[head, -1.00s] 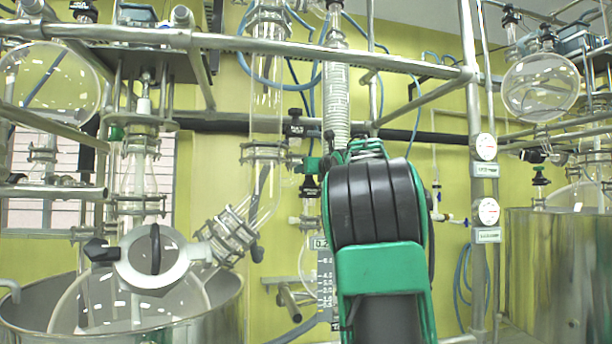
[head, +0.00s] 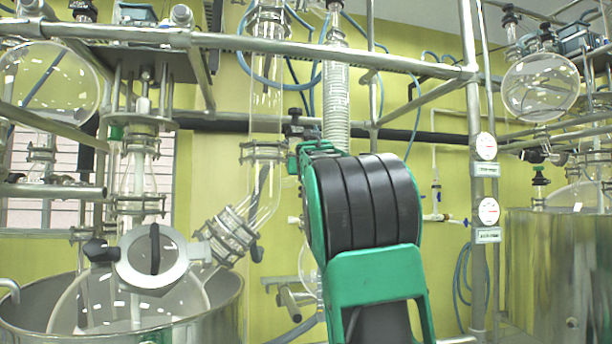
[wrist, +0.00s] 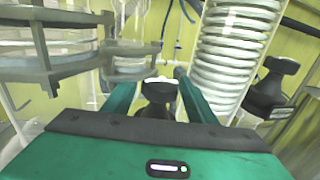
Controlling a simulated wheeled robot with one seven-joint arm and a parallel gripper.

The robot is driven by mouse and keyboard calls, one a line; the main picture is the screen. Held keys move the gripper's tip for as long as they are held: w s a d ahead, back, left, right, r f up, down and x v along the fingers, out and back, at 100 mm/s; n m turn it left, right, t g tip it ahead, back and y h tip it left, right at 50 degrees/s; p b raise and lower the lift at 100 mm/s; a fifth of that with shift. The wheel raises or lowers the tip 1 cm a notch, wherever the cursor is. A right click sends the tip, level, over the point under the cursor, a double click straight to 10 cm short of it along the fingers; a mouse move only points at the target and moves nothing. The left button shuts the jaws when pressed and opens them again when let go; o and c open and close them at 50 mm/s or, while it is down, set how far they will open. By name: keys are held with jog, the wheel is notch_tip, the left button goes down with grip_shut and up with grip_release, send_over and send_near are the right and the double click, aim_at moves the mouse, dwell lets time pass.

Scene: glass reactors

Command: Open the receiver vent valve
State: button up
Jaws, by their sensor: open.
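My gripper (wrist: 155,78) is open in the wrist view, with its two green fingers pointing ahead. A black valve knob (wrist: 159,90) shows between the fingers, with a pale fitting above it. I cannot tell whether the fingers touch it. A second black knob (wrist: 273,80) is to the right, beyond the coiled glass condenser. In the head view my gripper (head: 312,150) is mostly hidden behind my own arm. A black valve knob (head: 298,126) shows just above its tip. I cannot tell from the frames which knob is the receiver vent valve.
The coiled condenser (wrist: 232,48) stands close to the right finger. A clamped glass flange (wrist: 50,52) is close on the left. In the head view steel frame bars (head: 330,48) cross above, and a glass column (head: 266,90) stands left of my gripper.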

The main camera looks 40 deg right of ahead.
jog(key=shift+s, duration=0.2)
jog(key=shift+c, duration=0.9)
jog(key=shift+d, duration=0.1)
jog(key=c, duration=0.7)
jog(key=shift+s+d+n+t+y, duration=0.2)
jog(key=shift+n+t+y, duration=0.7)
jog(key=shift+n+y, duration=0.1)
jog(key=shift+y, duration=0.2)
jog(key=shift+a+n+t+y, duration=0.1)
jog(key=shift+n+t+y, duration=0.8)
jog(key=shift+n+y, duration=0.6)
jog(key=shift+a+r+n+t+y, duration=0.15)
jog(key=shift+n+y, duration=0.3)
jog(key=shift+y, duration=0.55)
jog(key=shift+d+r+n+t+y, duration=0.1)
jog(key=shift+n+t+y, duration=0.25)
jog(key=shift+y, duration=0.65)
jog(key=shift+w+a+f+n+y, duration=0.1)
jog(key=shift+a+n+y, duration=0.1)
jog(key=shift+n+y, duration=0.9)
jog(key=o, duration=0.9)
